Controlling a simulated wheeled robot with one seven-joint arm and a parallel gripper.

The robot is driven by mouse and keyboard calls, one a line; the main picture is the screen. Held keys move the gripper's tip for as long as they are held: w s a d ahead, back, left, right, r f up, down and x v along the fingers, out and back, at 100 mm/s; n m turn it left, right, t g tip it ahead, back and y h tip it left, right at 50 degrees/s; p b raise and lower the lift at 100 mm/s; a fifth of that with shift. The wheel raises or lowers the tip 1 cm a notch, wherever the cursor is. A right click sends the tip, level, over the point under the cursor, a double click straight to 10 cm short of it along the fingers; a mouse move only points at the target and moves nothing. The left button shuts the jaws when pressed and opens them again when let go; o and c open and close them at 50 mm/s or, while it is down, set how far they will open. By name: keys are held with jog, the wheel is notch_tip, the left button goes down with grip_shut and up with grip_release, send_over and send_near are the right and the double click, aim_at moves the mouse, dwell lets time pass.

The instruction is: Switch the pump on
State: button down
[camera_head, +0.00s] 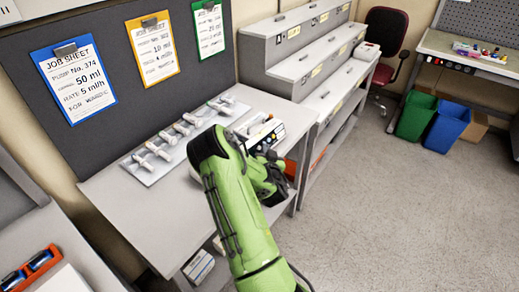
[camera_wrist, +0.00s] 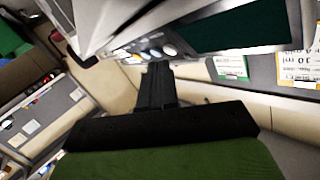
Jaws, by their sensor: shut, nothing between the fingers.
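The pump (camera_head: 262,131) is a white and dark unit standing on the grey bench, partly hidden behind my arm in the head view. In the wrist view the pump (camera_wrist: 235,32) fills the top, with a dark green screen and a row of round buttons (camera_wrist: 155,50) along its panel. My gripper (camera_wrist: 158,68) is shut and empty. Its fingertips are at or very near the button row; I cannot tell whether they touch. In the head view my gripper (camera_head: 274,172) is beside the pump's near side, with its tips hidden.
Several syringes lie in a rack (camera_head: 152,177) on the bench, left of the pump. Job sheets (camera_head: 73,82) hang on the dark board behind. Grey stepped shelves (camera_head: 280,70) stand to the right. Green (camera_head: 415,118) and blue (camera_head: 446,127) bins stand farther right. The floor between is clear.

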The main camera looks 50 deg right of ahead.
jog(key=shift+w+f+b, duration=0.2)
jog(key=shift+w+b, duration=0.2)
jog(key=shift+w, duration=0.05)
dwell(0.6)
jog(key=shift+s+r+p, duration=0.3)
jog(key=shift+s+p, duration=0.4)
jog(key=shift+p, duration=0.4)
jog(key=s+p, duration=0.1)
jog(key=p, duration=0.1)
jog(key=s+r+p, duration=0.1)
jog(key=s+p, duration=0.1)
jog(key=s+r+p, duration=0.1)
jog(key=p, duration=0.1)
jog(key=shift+s, duration=0.3)
